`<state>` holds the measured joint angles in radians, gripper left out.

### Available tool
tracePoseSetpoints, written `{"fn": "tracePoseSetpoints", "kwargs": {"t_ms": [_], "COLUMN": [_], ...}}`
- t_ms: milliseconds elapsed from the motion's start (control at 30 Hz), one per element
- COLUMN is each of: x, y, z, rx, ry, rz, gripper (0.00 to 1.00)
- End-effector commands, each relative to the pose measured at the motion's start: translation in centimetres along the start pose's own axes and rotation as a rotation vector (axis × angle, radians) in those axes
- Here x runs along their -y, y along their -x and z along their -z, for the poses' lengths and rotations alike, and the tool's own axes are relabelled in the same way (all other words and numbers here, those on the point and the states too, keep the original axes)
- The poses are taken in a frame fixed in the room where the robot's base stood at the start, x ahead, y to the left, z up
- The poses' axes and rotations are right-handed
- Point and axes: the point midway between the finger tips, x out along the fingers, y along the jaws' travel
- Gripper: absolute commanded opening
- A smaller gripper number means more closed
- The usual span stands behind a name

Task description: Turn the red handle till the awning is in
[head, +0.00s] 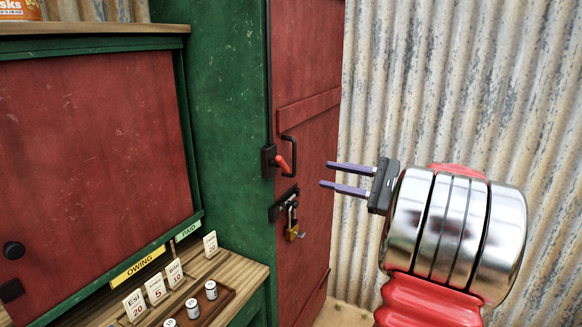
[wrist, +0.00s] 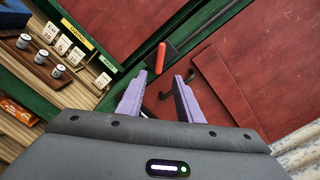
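The red handle (head: 284,164) is a short lever on a black plate at the edge of the tall red door, next to a black pull bar. It points down and to the right in the head view. In the wrist view the red handle (wrist: 161,57) shows just beyond my fingertips. My gripper (head: 324,174) is open, with its two purple fingers apart and nothing between them. It is to the right of the handle in the head view and not touching it. In the wrist view my gripper (wrist: 161,79) frames the handle's direction. I cannot make out an awning.
A brass padlock (head: 291,231) hangs on a black hasp below the handle. The green frame (head: 225,110) stands left of the door (head: 308,120). A wooden shelf at lower left holds number cards (head: 155,288) and small cylinders (head: 193,308). A corrugated wall (head: 450,80) is behind my arm.

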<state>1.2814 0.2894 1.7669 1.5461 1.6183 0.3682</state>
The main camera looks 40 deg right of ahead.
Motion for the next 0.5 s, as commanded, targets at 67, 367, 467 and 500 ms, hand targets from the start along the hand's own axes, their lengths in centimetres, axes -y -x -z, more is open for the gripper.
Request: {"fn": "tracePoseSetpoints", "kwargs": {"t_ms": [67,367,467,500], "x": [0.0,-0.1,-0.1,-0.1], "y": [-0.8,-5.2,-6.7,-7.4], "z": [-0.1,-0.1,-0.1,-0.1], "rx": [0.002,0.002,0.002,0.002], "ry": [0.0,0.0,0.001,0.001], "rz": [-0.002,-0.002,-0.003,-0.003], "gripper": [0.33,0.33,0.33,0.33]}}
